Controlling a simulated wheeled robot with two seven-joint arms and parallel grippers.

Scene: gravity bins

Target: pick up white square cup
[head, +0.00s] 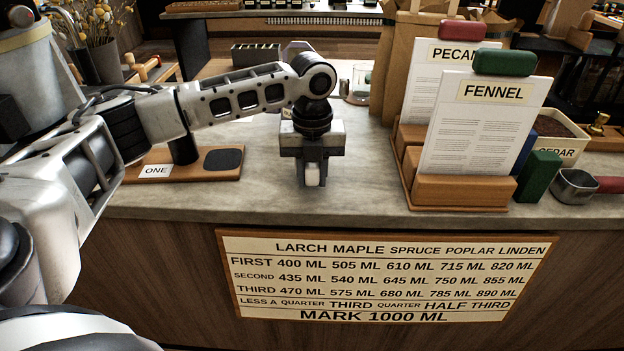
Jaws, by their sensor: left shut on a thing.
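My left gripper (313,183) points down over the grey counter, near its front edge, right of the wooden board. It is shut on a small white piece (313,174) that shows between its fingers. This looks like part of the white square cup, but the gripper hides most of it, so I cannot tell its full shape or whether it touches the counter. My right gripper is not in view.
A wooden stand (463,190) with FENNEL and PECAN cards is to the right. A wooden board (195,172) labelled ONE is to the left. A metal scoop (574,187) lies far right. The counter (365,190) is clear between gripper and stand.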

